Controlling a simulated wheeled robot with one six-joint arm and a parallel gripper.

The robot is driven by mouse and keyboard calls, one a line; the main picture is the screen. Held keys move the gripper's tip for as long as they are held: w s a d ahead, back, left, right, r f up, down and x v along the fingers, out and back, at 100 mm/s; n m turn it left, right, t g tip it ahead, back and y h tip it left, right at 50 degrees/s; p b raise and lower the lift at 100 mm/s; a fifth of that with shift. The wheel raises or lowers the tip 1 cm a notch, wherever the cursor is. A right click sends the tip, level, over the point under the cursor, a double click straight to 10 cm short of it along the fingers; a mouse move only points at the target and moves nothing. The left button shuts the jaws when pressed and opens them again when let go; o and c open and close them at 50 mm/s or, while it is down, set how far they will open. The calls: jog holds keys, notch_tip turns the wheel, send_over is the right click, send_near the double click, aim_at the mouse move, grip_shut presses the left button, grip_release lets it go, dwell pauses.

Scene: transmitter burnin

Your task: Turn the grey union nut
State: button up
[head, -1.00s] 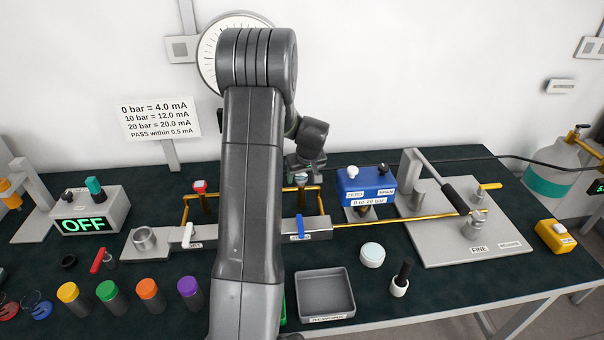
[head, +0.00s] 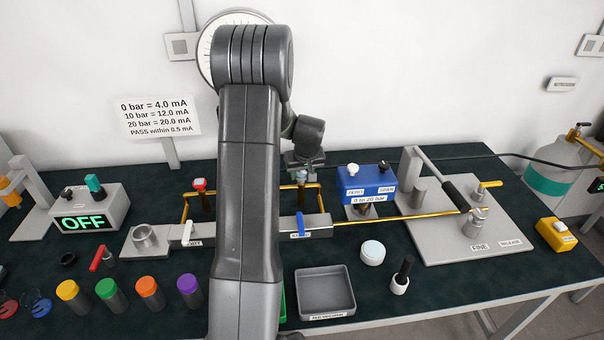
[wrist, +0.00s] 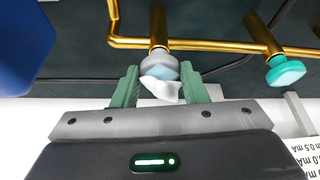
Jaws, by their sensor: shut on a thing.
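In the wrist view the grey union nut (wrist: 157,62) is a round grey collar at the end of a brass riser (wrist: 158,25). A pale white and light-blue piece (wrist: 163,88) sits against it. The green fingers of my gripper (wrist: 158,88) stand on both sides of the nut and this piece, shut on it. In the head view my gripper (head: 303,162) is small and partly hidden by my arm, at the right riser of the brass pipe frame. The exact contact on the nut cannot be made out there.
A second riser with a teal cap (wrist: 285,72) stands beside it in the wrist view. The blue box (head: 366,184) is close on the right. A grey tray (head: 326,292), white round pot (head: 372,252) and several colored-cap bottles stand in front. A dial gauge (head: 207,60) is behind.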

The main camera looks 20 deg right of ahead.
jog(key=m+b, duration=0.1)
jog(key=m+h+b, duration=0.1)
jog(key=m, duration=0.1)
jog(key=shift+w+a+f, duration=0.1)
jog(key=shift+a+f, duration=0.05)
jog(key=m+h+b, duration=0.1)
jog(key=m+b, duration=0.2)
jog(key=shift+f+g+b, duration=0.1)
jog(key=shift+g+b, duration=0.3)
jog(key=m+b, duration=0.2)
jog(key=m+g+h+b, duration=0.1)
jog(key=m+b, duration=0.1)
jog(key=shift+w+a+r, duration=0.15)
jog(key=shift+r, duration=0.05)
jog(key=shift+r+h, duration=0.1)
jog(key=shift+h, duration=0.2)
jog(key=o, duration=0.9)
jog(key=shift+o, duration=0.2)
jog(key=v, duration=1.3)
jog(key=shift+r, duration=0.4)
